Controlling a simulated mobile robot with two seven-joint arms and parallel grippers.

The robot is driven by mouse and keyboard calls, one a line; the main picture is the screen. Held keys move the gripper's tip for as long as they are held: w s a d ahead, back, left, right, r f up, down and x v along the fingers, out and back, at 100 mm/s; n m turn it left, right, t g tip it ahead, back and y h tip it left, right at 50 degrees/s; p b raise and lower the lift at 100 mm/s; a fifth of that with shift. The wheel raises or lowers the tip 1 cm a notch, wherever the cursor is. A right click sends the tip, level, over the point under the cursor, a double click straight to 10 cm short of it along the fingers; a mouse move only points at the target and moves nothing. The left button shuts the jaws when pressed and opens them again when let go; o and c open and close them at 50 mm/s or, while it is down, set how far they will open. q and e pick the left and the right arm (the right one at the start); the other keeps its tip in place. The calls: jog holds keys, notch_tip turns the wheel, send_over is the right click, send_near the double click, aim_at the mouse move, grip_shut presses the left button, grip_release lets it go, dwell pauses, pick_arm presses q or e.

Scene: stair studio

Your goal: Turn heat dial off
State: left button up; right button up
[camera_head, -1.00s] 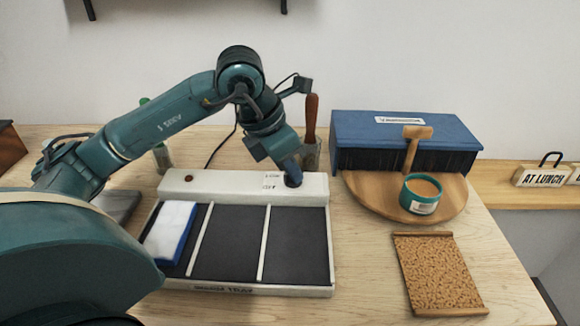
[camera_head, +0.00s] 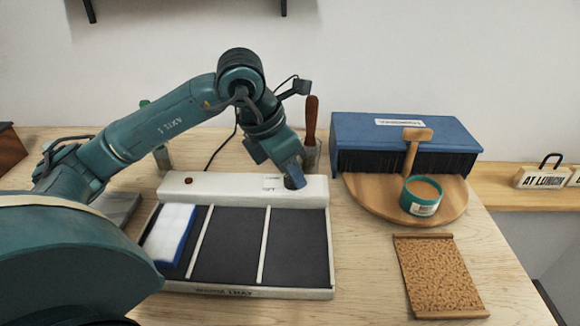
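The warming tray (camera_head: 232,293) is a white unit with dark panels and a raised white back ledge. Its heat dial is a dark knob on the right end of that ledge, mostly hidden by my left gripper (camera_head: 293,183). The gripper points down onto the dial, and its fingertips are at or around it. I cannot tell whether the fingers are closed on the dial. A small reddish light (camera_head: 188,181) sits on the left part of the ledge. A small printed label (camera_head: 270,184) is just left of the dial. My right gripper is not in view.
A white and blue pad (camera_head: 170,236) lies on the tray's left panel. Right of the tray are a round wooden board (camera_head: 362,196) with a teal tin (camera_head: 421,196), a blue brush-fronted box (camera_head: 385,134) and a cork mat (camera_head: 440,275). A wooden-handled tool (camera_head: 310,120) stands behind the dial.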

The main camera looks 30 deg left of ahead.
pick_arm(q)
jog(key=p+v, duration=0.1)
jog(key=v, duration=1.2)
